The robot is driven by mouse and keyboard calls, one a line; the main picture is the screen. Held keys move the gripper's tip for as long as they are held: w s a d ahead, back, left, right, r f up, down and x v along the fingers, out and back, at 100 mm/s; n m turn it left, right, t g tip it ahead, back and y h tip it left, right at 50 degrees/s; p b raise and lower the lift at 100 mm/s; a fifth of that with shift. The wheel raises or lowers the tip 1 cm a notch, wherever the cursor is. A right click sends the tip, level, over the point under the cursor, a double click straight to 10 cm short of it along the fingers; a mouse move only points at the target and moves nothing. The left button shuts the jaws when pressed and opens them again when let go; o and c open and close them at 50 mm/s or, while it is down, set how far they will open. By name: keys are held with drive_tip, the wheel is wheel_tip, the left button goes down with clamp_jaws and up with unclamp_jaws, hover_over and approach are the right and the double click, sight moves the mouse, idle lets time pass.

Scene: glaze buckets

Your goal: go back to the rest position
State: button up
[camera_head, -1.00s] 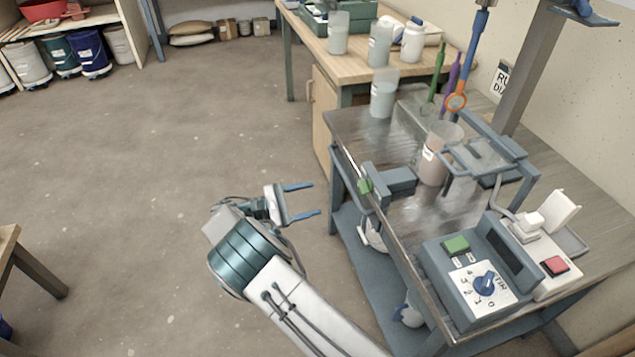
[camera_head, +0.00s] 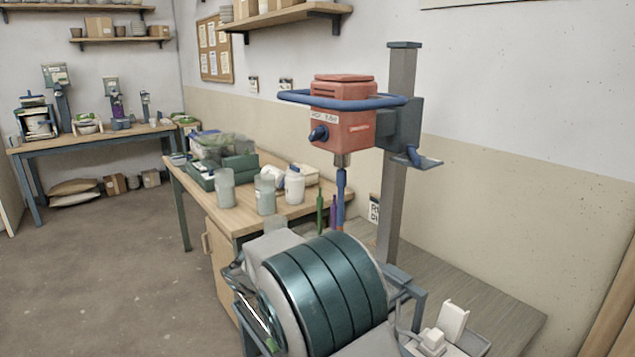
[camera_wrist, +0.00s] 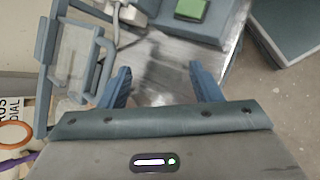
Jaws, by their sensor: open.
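My gripper (camera_wrist: 162,80) shows in the wrist view with its two blue fingers spread and nothing between them. Shiny metal bench top lies beyond the fingertips. In the head view my teal-banded arm fills the lower middle and hides the fingers and much of the mixer bench (camera_head: 480,300). The red mixer head (camera_head: 343,113) with its blue guard ring stands on a grey column (camera_head: 401,160) behind the arm. The grey control box (camera_wrist: 222,22) with a green button (camera_wrist: 192,9) is at the top of the wrist view.
A blue-grey frame (camera_wrist: 97,65) stands close left of the fingers. A wooden table (camera_head: 240,216) behind the arm bears jars, a white bottle (camera_head: 294,186) and a green crate (camera_head: 236,166). Floor (camera_head: 110,270) is clear on the left.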

drive_tip(key=s+d+r+m+t+y+p, duration=0.1)
drive_tip(key=s+d+r+m+y+p, duration=0.2)
drive_tip(key=s+d+r, duration=0.4)
drive_tip(key=s+d+r+m+t+y+p, duration=0.1)
drive_tip(key=s+d+r+m+y+p, duration=0.2)
drive_tip(key=s, duration=1.1)
drive_tip(key=d+r+m+y, duration=0.2)
drive_tip(key=d+r+m, duration=0.1)
drive_tip(key=d+m, duration=0.1)
drive_tip(key=shift+s+r+m+y+p, duration=0.35)
drive_tip(key=shift+r+m+y, duration=0.05)
drive_tip(key=shift+m, duration=0.1)
